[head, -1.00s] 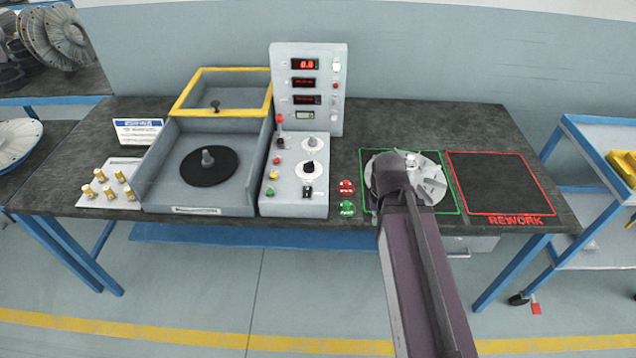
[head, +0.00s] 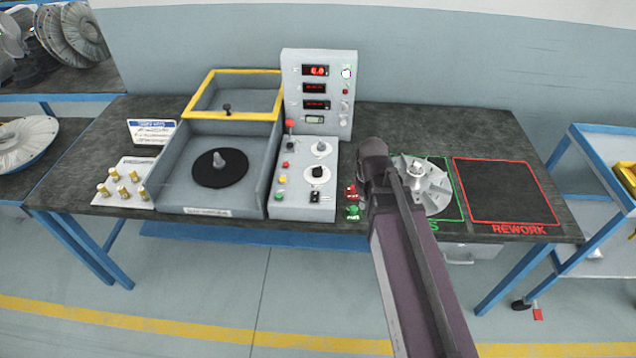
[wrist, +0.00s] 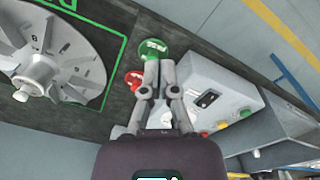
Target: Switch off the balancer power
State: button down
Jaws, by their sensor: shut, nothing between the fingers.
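The balancer's control box (head: 290,205) stands on the bench, joined to an upright display panel (head: 322,125) with lit red digits. A small black rocker switch (head: 314,197) sits at the box's lower right front. It also shows in the wrist view (wrist: 207,98), to the right of my gripper; I cannot tell its position. My gripper (wrist: 159,68) is shut and empty, its fingertips side by side near the green stamp. In the head view my arm hides the fingers; its end is right of the control box.
A green stamp (head: 353,212) and a red stamp (head: 350,192) stand between the box and the green-outlined square. A finned rotor (head: 432,193) lies in that square. The red rework square (head: 508,192) is empty. The balancer tub (head: 205,198) is left of the box.

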aim_at(313, 193)
jog(key=w+a+r+n+p, duration=0.3)
jog(key=a+r+n, duration=0.1)
jog(key=a+n, duration=0.2)
jog(key=w+a+r+n+t+p, duration=0.1)
jog(key=w+a+r+n+p, duration=0.3)
jog(key=a+n, duration=0.2)
jog(key=shift+w+a+r, duration=0.2)
jog(key=shift+a+r, duration=0.15)
jog(key=shift+a, duration=0.7)
jog(key=shift+f, duration=0.15)
jog(key=f+b, duration=0.4)
jog(key=w+f+b, duration=0.1)
jog(key=f+b, duration=0.8)
jog(key=shift+w+f+b, duration=0.3)
jog(key=shift+w, duration=0.05)
jog(key=shift+a, duration=0.2)
